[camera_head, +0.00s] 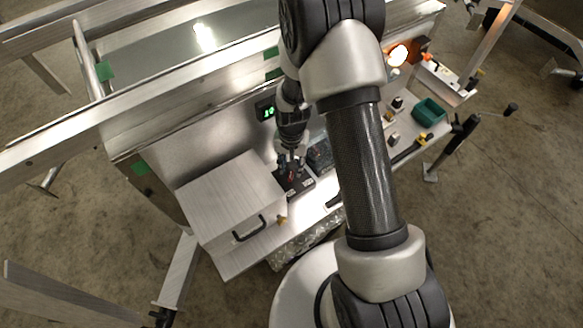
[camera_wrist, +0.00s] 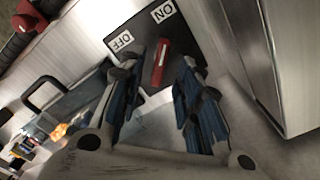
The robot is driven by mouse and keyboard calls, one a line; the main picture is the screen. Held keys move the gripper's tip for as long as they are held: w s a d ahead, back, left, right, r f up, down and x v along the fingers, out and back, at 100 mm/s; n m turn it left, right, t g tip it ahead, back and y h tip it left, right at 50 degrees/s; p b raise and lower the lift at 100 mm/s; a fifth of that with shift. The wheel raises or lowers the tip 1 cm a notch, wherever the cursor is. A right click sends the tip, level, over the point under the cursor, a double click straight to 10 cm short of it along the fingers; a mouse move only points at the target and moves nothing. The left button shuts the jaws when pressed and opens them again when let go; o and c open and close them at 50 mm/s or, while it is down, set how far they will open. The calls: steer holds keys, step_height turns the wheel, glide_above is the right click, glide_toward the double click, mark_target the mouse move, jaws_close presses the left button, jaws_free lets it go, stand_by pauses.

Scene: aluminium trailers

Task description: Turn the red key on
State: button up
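The red key (camera_wrist: 160,62) sits on a black switch plate (camera_wrist: 187,35) in the wrist view. The plate carries a white OFF label (camera_wrist: 122,40) and a white ON label (camera_wrist: 164,11). The key's far end points roughly towards ON. My gripper (camera_wrist: 154,78) is open, with one blue-padded finger on each side of the key. I see a gap on both sides and no clear contact. In the head view my gripper (camera_head: 291,158) is over the black plate (camera_head: 303,186), and the key is mostly hidden there.
A metal box (camera_head: 230,200) with a black handle stands left of the plate. A green-lit display (camera_head: 266,110) is on the panel behind. A green bin (camera_head: 430,112) and an orange lamp (camera_head: 397,55) are at the right of the bench.

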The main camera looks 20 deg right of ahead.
step_height(320, 180, up, 9)
stand_by(0.3)
steer(key=shift+r, duration=0.1)
steer(key=s+r+n+t, duration=0.1)
steer(key=s+r, duration=0.3)
steer(key=r, duration=0.5)
steer(key=s+r+n+t, duration=0.1)
steer(key=s+r+n, duration=0.15)
steer(key=r, duration=0.65)
steer(key=s+r+n+t, duration=0.1)
steer(key=s+r, duration=0.3)
steer(key=s, duration=0.3)
steer(key=s+r+n+t, duration=0.1)
steer(key=s+r, duration=0.2)
steer(key=s, duration=0.5)
steer(key=shift+d+r+t, duration=0.25)
steer(key=shift+r+t, duration=0.05)
steer(key=shift+r, duration=0.1)
steer(key=shift+o, duration=0.2)
